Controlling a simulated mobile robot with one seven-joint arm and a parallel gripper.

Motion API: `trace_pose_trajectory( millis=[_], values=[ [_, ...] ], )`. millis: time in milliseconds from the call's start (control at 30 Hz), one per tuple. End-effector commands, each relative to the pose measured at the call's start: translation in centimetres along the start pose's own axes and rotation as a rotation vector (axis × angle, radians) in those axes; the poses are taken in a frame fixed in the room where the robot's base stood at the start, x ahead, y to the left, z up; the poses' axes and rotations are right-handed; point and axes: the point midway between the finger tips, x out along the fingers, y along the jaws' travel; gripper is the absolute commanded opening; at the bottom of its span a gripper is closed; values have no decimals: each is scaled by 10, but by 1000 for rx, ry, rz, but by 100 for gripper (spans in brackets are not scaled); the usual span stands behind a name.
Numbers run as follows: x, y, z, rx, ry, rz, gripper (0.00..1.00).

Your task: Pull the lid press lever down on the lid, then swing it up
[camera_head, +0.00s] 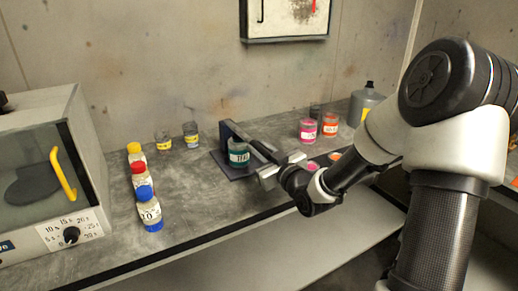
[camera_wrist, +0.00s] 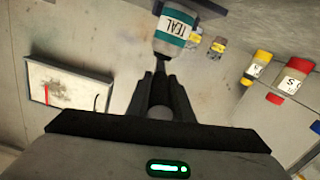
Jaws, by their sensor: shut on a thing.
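The lid press (camera_head: 226,134) is a dark stand with an upright post on the bench. A jar with a teal label (camera_head: 238,155) stands on its base; the jar also shows at the top of the wrist view (camera_wrist: 174,28). The dark press lever (camera_head: 262,149) runs from the post over the jar towards my gripper, sloping down to the right. My gripper (camera_head: 272,172) is shut on the lever's outer end, right of the jar. In the wrist view the gripper (camera_wrist: 160,88) has its fingers close together, with a rounded grey end between them. Contact between lever and lid cannot be told.
Yellow-, red- and blue-capped bottles (camera_head: 146,208) stand left of the press, beside a glass-fronted box (camera_head: 50,180). Two small jars (camera_head: 190,134) stand behind. Pink and orange jars (camera_head: 308,129) and a grey can (camera_head: 364,104) stand right. The bench's front edge lies below my gripper.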

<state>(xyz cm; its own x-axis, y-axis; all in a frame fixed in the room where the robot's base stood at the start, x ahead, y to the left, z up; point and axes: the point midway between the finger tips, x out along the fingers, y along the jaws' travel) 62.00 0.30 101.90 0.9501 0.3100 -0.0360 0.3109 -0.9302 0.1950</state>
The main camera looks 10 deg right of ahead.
Motion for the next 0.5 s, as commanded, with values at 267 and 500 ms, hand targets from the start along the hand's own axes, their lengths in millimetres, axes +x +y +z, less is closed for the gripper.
trace_pose_trajectory(
  millis=[267, 500],
  values=[
    [1, 4, -27, -2, -91, -19, 0],
    [1, 4, -25, -1, -97, -19, 0]
  ],
)
